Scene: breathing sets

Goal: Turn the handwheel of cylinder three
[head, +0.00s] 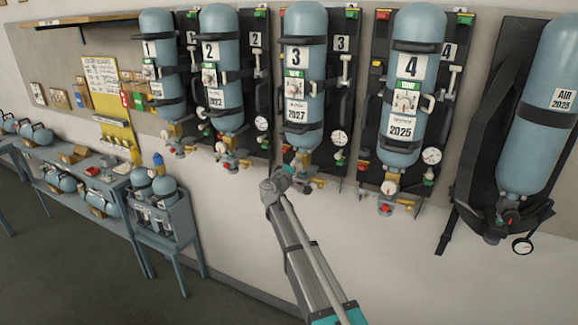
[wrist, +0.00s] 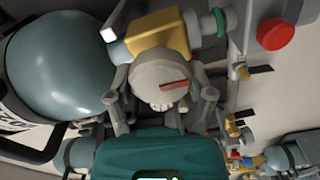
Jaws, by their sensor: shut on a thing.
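Cylinder three (head: 304,72) is a blue cylinder hanging on a black backboard, with its valve at the lower end. My gripper (head: 280,180) is at that valve, just below the cylinder, and hides much of it in the head view. In the wrist view, the two fingers of my gripper (wrist: 163,100) are shut on a round grey handwheel (wrist: 150,82) with a red mark on its face. The handwheel sits in front of a brass valve body (wrist: 158,45). A large blue cylinder (wrist: 65,60) fills the left of the wrist view.
Cylinders two (head: 221,50) and four (head: 412,70) hang on either side, with gauges and fittings below. A red knob (wrist: 276,35) is at the upper right in the wrist view. A blue rack (head: 180,220) stands at the left. The wall below is bare.

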